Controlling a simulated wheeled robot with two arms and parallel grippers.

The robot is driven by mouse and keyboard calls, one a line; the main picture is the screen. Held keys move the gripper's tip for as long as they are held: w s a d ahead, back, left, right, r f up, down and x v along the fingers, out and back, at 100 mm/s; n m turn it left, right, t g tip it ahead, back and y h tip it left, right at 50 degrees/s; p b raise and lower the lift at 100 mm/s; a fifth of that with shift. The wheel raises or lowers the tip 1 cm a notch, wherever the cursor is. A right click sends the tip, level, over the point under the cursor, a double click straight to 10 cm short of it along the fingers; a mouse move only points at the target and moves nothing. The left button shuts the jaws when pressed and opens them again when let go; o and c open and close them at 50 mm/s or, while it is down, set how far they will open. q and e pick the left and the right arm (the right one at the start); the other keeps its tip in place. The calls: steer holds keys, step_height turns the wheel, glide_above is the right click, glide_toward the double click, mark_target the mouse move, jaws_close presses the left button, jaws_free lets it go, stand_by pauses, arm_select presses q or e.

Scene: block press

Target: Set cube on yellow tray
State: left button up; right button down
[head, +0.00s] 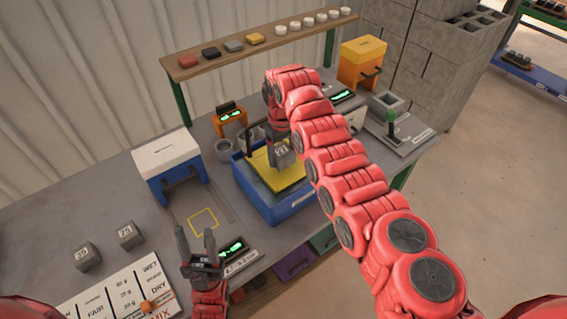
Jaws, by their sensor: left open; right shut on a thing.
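A grey cube (282,155) with a number on its face is held in my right gripper (279,143), which is shut on it. The cube is over the yellow tray (262,162), which sits in a blue bin-like base (287,209). I cannot tell whether the cube touches the tray. My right arm hides part of the tray's right side. My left gripper (197,245) is open and empty, its fingers pointing up the picture, near the front of the bench. Two more grey cubes, one at the far left (87,257) and one beside it (129,235), stand on the bench.
A white-topped blue box (166,153) stands left of the tray. A yellow square outline (203,219) marks bare bench. A display (235,252) and a lettered board (119,292) lie in front. An orange box (361,60) and a green-knobbed lever device (392,127) stand at right. A shelf (262,43) runs behind.

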mark_target(284, 160)
steer(key=shift+w+d+f+b, duration=0.1)
steer(key=shift+w+b, duration=0.15)
steer(key=shift+b, duration=0.55)
steer(key=shift+f, duration=0.15)
step_height(284, 160, down, 3)
steer(key=shift+w+d+r, duration=0.1)
steer(key=shift+w, duration=0.05)
steer(key=shift+b, duration=0.3)
jaws_free()
